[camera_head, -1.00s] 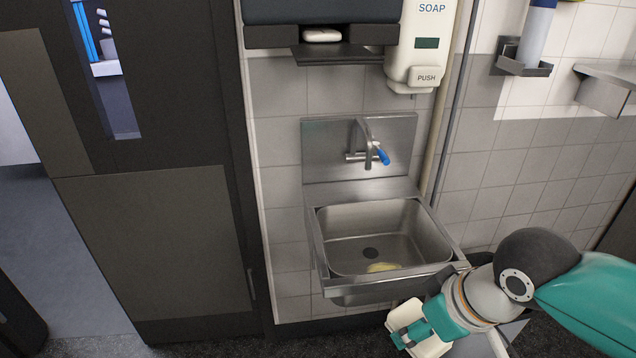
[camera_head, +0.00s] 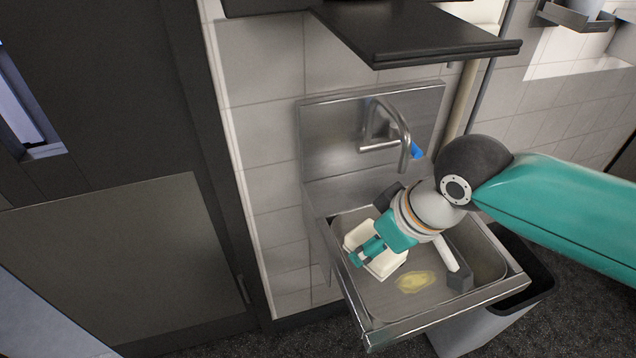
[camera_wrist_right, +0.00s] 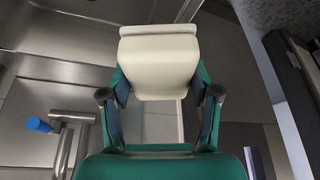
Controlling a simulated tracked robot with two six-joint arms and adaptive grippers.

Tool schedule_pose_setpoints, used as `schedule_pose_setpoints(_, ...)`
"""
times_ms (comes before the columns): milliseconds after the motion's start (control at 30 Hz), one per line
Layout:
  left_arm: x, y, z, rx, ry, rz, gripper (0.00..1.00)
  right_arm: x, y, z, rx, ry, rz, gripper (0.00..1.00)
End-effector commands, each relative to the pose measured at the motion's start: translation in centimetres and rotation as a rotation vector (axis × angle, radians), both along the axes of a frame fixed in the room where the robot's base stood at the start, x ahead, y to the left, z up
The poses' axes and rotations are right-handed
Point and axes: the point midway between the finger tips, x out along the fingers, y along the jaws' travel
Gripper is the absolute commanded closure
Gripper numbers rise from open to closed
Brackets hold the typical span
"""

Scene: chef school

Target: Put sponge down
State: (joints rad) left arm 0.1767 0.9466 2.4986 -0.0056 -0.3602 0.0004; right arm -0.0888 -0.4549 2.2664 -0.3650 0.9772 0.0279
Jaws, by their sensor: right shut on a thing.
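A cream-coloured block, which I take to be the sponge (camera_head: 388,264), is held in my right gripper (camera_head: 368,251). The teal fingers cover part of it in the head view. In the right wrist view the sponge (camera_wrist_right: 160,68) sits between the two teal fingers of my right gripper (camera_wrist_right: 161,82), which is shut on it. The gripper is over the left part of the steel sink (camera_head: 346,292). I cannot tell whether the sponge touches the sink. My left gripper is not in view.
A yellow patch (camera_head: 416,282) lies on the sink floor. The faucet (camera_head: 384,140) stands behind my right arm. A dark shelf (camera_head: 420,40) juts out above the sink. A bin (camera_head: 520,280) stands at the sink's right side, and a door (camera_head: 120,260) is at left.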

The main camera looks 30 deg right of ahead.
Motion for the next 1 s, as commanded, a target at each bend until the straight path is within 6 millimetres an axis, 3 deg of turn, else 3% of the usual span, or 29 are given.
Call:
schedule_pose_setpoints(167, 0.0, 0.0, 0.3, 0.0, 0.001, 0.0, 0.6, 2.8, -0.7, -0.1, 0.0, 0.005, 0.001, 0.66)
schedule_pose_setpoints(500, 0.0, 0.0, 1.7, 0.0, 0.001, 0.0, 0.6, 12.0, -2.5, 0.0, 0.001, 0.005, 0.012, 0.66)
schedule_pose_setpoints(800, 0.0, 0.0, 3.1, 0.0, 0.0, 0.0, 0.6, 18.8, -4.0, 0.1, 0.001, 0.002, 0.016, 0.66)
schedule_pose_setpoints(1000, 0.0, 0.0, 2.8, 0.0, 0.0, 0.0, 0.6, 19.3, -4.1, -2.5, 0.0, 0.003, 0.017, 0.66)
